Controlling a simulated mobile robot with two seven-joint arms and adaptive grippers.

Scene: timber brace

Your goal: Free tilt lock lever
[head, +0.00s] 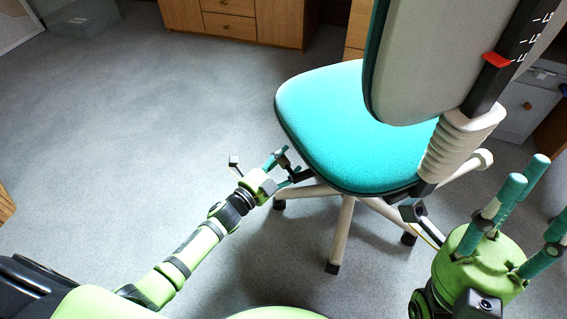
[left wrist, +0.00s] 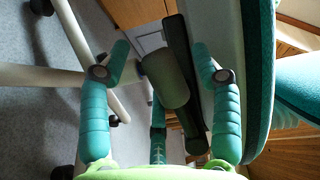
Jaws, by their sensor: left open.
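An office chair has a teal seat (head: 345,125), seen from behind and above. Just under the seat's left edge, a dark lever (head: 301,175) sticks out beside my left gripper (head: 284,168). In the left wrist view, a rounded grey-olive grip (left wrist: 165,80) and a black bar (left wrist: 183,100) lie between the spread fingers of my left gripper (left wrist: 162,58). The fingers look apart from the grip. I cannot tell which part is the tilt lock lever. My right gripper (head: 520,205) is at the lower right with its fingers spread, nothing visible between them.
The chair's grey backrest (head: 425,65) rises at the right, with a red marker (head: 497,60) on its black post. Another paddle (head: 411,212) hangs under the seat near my right gripper. Beige legs (head: 341,235) spread below. Wooden drawers (head: 230,25) stand behind; the left floor is clear.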

